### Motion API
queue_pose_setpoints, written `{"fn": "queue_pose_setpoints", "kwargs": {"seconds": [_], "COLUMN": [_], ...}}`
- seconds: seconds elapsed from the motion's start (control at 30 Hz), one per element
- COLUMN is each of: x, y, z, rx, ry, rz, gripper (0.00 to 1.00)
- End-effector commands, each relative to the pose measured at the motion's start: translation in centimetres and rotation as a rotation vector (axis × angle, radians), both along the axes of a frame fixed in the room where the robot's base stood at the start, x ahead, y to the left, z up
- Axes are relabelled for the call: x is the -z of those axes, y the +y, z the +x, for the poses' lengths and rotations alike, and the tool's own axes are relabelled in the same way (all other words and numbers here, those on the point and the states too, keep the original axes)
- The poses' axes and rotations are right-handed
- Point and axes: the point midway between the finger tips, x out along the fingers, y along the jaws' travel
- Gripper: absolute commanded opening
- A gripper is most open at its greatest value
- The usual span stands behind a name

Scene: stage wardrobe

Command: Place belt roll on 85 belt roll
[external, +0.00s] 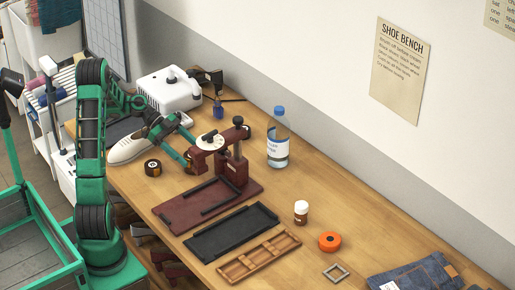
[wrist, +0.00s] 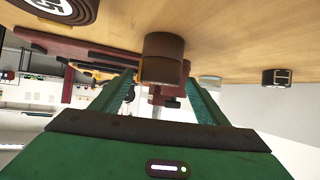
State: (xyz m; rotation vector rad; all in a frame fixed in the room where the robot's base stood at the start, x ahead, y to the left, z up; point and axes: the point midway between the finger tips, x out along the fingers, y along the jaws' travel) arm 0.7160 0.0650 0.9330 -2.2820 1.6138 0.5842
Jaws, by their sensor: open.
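My gripper (external: 189,158) reaches down to the right, close to the maroon press. In the wrist view my gripper (wrist: 162,82) has its green fingers spread apart. A brown, two-tiered cylinder (wrist: 162,58), looking like stacked belt rolls, stands on the table between or just beyond the fingertips. I cannot tell if a finger touches it, and no number shows on it. A dark roll (external: 153,168) with a gold band stands on the table, left of the gripper. A dark roll with a white numbered label (wrist: 82,12) is cut off at the wrist view's upper left.
The maroon press (external: 238,165) stands just beyond the gripper. A white shoe (external: 128,148) and white machine (external: 170,88) are behind.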

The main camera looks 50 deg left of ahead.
Motion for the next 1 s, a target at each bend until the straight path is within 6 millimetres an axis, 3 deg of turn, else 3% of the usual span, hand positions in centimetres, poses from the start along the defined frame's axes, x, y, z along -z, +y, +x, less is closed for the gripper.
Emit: {"fn": "queue_pose_setpoints", "kwargs": {"seconds": [0.27, 0.67, 1.0], "x": [-1.0, -4.7, -5.8], "y": [1.5, 8.0, 9.8], "z": [-0.4, -2.8, -3.4], "rx": [-0.003, -0.004, -0.001], "ry": [-0.002, -0.002, 0.000], "rz": [0.002, 0.002, -0.001], "gripper": [0.68, 0.68, 0.68]}}
